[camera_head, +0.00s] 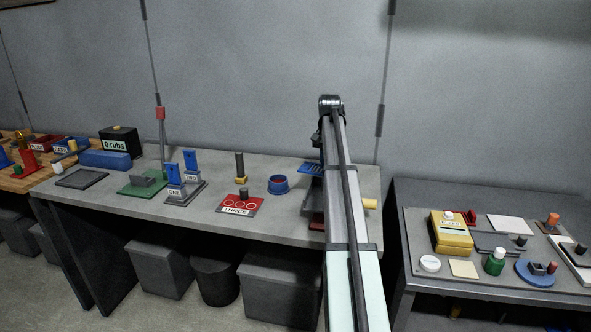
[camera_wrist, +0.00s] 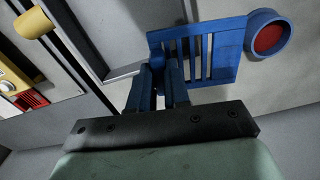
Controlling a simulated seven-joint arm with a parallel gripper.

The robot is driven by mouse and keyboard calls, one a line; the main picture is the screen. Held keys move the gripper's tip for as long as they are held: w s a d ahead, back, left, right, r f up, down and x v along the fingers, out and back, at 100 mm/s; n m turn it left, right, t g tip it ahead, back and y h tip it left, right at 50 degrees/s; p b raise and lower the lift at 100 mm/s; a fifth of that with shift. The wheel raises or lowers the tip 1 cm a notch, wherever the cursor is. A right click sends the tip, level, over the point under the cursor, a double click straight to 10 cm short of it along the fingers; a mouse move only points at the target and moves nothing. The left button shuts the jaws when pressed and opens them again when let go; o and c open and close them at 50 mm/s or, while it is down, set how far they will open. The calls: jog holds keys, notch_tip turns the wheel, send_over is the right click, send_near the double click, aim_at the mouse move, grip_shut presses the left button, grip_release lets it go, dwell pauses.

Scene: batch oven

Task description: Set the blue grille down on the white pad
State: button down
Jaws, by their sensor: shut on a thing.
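The blue grille (camera_wrist: 205,50) is a flat slotted plate with a stub that my gripper (camera_wrist: 168,72) is shut on. The wrist view shows it reaching out to the right from the fingertips. In the head view only part of the grille (camera_head: 311,169) shows, left of my arm; my arm hides the gripper there. A white square pad (camera_head: 511,224) lies at the back of the right-hand table, well to the right of the grille. I cannot make out this pad in the wrist view.
A blue ring-shaped cup (camera_head: 278,184) with a red inside stands left of the grille. A yellow cylinder (camera_head: 370,203) is right of my arm. Near the white pad stand a yellow box (camera_head: 451,232), an orange-topped knob (camera_head: 552,220) and a green bottle (camera_head: 495,261). A gap separates the tables.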

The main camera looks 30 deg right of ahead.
jog(key=s+d+f, duration=0.1)
jog(key=s+d, duration=0.2)
jog(key=d, duration=0.5)
jog(key=s+d+f, duration=0.1)
jog(key=s+d, duration=0.3)
jog(key=d, duration=0.4)
jog(key=m, duration=0.3)
send_over(522, 228)
notch_tip(522, 228, down, 6)
jog(key=shift+f, duration=0.2)
jog(key=shift+f, duration=0.1)
jog(key=shift+f, duration=3.3)
jog(key=shift+f, duration=0.6)
jog(key=c, duration=1)
grip_release()
